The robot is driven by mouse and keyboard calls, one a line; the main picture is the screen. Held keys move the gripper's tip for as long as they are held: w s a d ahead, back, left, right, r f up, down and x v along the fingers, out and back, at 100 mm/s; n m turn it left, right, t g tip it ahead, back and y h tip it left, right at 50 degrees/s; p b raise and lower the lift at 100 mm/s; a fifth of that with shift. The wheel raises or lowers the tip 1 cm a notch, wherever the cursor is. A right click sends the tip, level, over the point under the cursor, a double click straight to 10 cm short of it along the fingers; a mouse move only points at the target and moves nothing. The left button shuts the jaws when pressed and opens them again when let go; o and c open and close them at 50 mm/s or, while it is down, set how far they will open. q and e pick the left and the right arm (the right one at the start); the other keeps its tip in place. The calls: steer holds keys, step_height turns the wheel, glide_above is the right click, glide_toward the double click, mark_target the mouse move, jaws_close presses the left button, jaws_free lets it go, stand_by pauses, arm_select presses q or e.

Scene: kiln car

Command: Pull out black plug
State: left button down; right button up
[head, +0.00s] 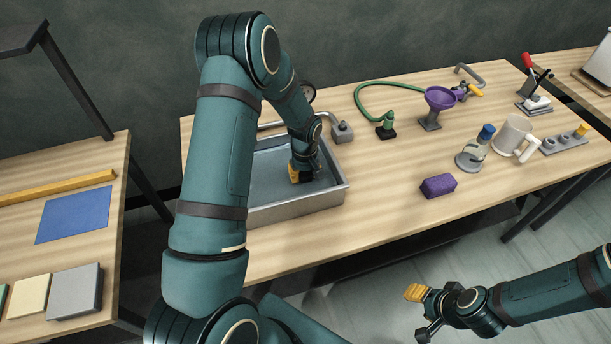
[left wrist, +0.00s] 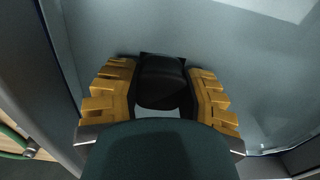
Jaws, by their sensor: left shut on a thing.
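The black plug (left wrist: 162,82) shows in the left wrist view between the yellow fingers of my left gripper (left wrist: 160,98). The fingers are shut on its two sides. In the head view my left gripper (head: 305,173) reaches down into the grey metal sink (head: 297,205), near its right side, and the plug is hidden there. I cannot tell whether the plug is seated in the sink floor or lifted off it. My right gripper (head: 418,293) is off the table's front edge at the lower right; its yellow fingers show close together and nothing is seen in them.
Right of the sink are a green hose (head: 372,88), a purple funnel (head: 440,98) on a stand, a purple sponge (head: 438,186), a blue-capped flask (head: 475,150) and a white mug (head: 512,136). A faucet (head: 341,131) stands at the sink's back right.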

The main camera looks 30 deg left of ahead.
arm_select(q)
steer(key=shift+r+p, duration=0.3)
steer(key=shift+r, duration=0.15)
stand_by(0.7)
steer(key=shift+r+p, duration=0.6)
steer(key=shift+r, duration=0.5)
steer(key=shift+r+p, duration=1.85)
steer(key=shift+r, duration=1.35)
steer(key=shift+f, duration=0.1)
